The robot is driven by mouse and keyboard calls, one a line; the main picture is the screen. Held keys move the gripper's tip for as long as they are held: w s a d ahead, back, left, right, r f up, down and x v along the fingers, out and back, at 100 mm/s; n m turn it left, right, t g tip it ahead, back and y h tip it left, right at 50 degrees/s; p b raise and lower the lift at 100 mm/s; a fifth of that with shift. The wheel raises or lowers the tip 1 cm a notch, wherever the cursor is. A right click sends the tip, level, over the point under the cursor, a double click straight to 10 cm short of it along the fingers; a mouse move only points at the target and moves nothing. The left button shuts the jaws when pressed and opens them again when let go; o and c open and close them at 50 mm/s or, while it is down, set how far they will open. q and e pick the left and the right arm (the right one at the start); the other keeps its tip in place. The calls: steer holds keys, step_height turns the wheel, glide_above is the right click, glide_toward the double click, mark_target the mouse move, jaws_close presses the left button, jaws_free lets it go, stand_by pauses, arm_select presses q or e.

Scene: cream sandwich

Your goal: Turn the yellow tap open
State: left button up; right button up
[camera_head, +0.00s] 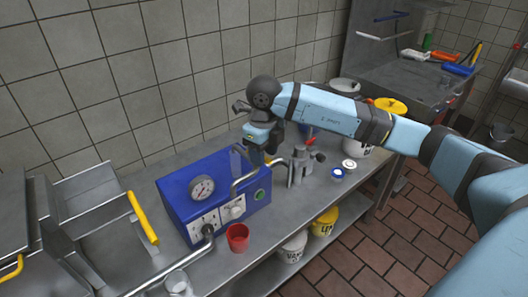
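I cannot pick out a yellow tap for certain; my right gripper and wrist hide part of the blue machine's back right. The blue machine (178,193) stands on the steel counter, with a round gauge (202,188), a green button (259,194) and metal pipes (243,184). My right gripper (258,155) reaches in from the right and points down over the machine's right end, by the pipe. Its fingers are too small and dark to tell open from shut. A grey metal fitting (299,167) stands just right of the machine. My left gripper is out of view.
A red cup (238,238) stands in front of the machine and a metal cup (177,282) at the front left. Labelled tubs (324,222) sit on the lower shelf.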

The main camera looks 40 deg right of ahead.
step_height(320, 180, up, 14)
stand_by(0.6)
steer(key=shift+f, duration=0.15)
stand_by(0.3)
